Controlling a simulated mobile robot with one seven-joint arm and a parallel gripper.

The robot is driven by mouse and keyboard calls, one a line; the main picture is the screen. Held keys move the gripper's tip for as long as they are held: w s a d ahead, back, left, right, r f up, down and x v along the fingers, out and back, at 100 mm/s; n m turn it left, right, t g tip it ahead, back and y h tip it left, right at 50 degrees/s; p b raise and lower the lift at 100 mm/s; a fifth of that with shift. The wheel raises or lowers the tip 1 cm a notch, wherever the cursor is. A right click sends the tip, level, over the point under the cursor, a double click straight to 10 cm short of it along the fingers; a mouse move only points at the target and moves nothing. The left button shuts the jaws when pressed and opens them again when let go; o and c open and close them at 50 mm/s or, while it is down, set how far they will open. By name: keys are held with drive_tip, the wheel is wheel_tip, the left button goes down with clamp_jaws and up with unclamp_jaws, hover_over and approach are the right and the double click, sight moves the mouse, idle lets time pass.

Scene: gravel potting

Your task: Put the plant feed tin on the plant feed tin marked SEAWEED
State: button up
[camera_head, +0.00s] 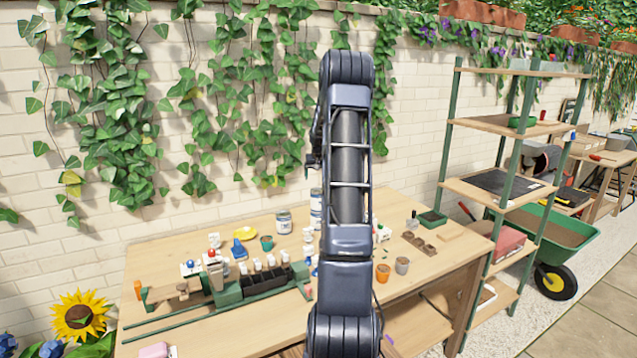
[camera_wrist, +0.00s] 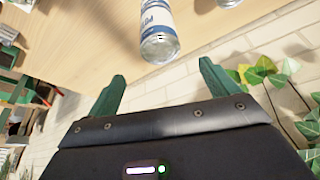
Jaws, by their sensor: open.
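A blue-and-white labelled tin (camera_head: 283,222) stands upright toward the back of the table. Another blue-and-white cylinder (camera_head: 316,207) stands to its right, partly hidden by my arm. In the wrist view, a cylindrical container with a blue-and-white label (camera_wrist: 158,32) is just beyond my gripper (camera_wrist: 162,71), roughly in line with the gap between the fingers. The fingers are open and empty, with no contact visible. Another metallic container (camera_wrist: 230,3) is cut off at the top edge. I cannot read which tin is marked SEAWEED.
The wooden table (camera_head: 155,260) also holds a green-ended rack (camera_head: 265,280), a yellow dish (camera_head: 245,233), and an orange pot (camera_head: 383,273). A brick wall (camera_head: 270,25) with ivy is close behind. A shelf unit (camera_head: 505,125) stands at right. My arm hides the table's middle.

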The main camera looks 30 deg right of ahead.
drive_tip(key=s+a+r+n, duration=0.1)
drive_tip(key=s+a+r, duration=0.6)
drive_tip(key=s+a, duration=0.25)
drive_tip(key=s+a+r+n, duration=0.1)
drive_tip(key=s+a+r, duration=0.75)
drive_tip(key=a, duration=0.25)
drive_tip(key=s+a+f+n, duration=0.1)
drive_tip(key=s+a, duration=0.3)
drive_tip(key=s, duration=0.6)
drive_tip(key=s+a+y, duration=0.1)
drive_tip(key=s+a, duration=0.3)
drive_tip(key=s, duration=0.5)
drive_tip(key=s+a+f+n, duration=0.1)
drive_tip(key=s+a, duration=0.3)
drive_tip(key=s, duration=0.6)
drive_tip(key=shift+s+f+n+y, duration=0.3)
drive_tip(key=shift+f+y, duration=0.05)
drive_tip(key=shift+y, duration=0.05)
